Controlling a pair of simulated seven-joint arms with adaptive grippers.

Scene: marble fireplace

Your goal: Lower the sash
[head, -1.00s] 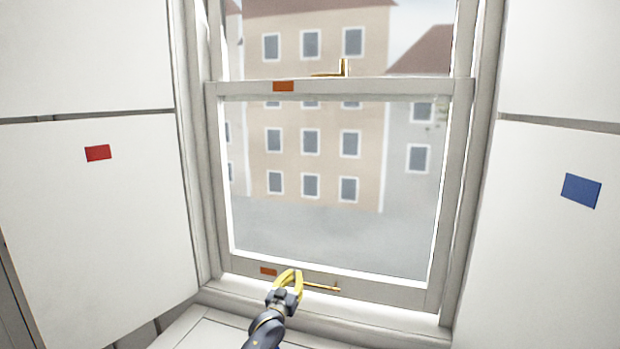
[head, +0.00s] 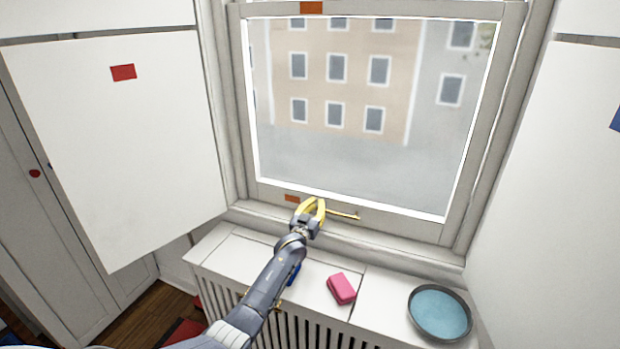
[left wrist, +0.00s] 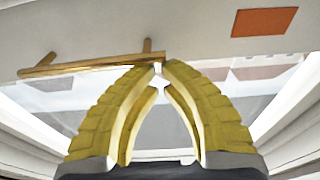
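The window's lower sash (head: 390,222) shows in the head view with its bottom rail close above the sill (head: 350,243). I see no clear gap under it. A thin brass handle (head: 343,214) is on the bottom rail; it also shows in the left wrist view (left wrist: 85,65). My left gripper (head: 318,203) is at the handle's left end in the head view. In the left wrist view its yellow fingertips (left wrist: 161,66) nearly meet at the handle's end. I cannot tell whether they grip or only touch it. My right gripper is out of view.
Orange patches mark the bottom rail (head: 292,198) and upper rail (head: 311,8). A pink block (head: 341,288) and a round blue-centred dish (head: 440,312) lie on the white radiator cover (head: 385,309) below. A white panel with a red patch (head: 123,72) stands left; another panel (head: 560,200) stands right.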

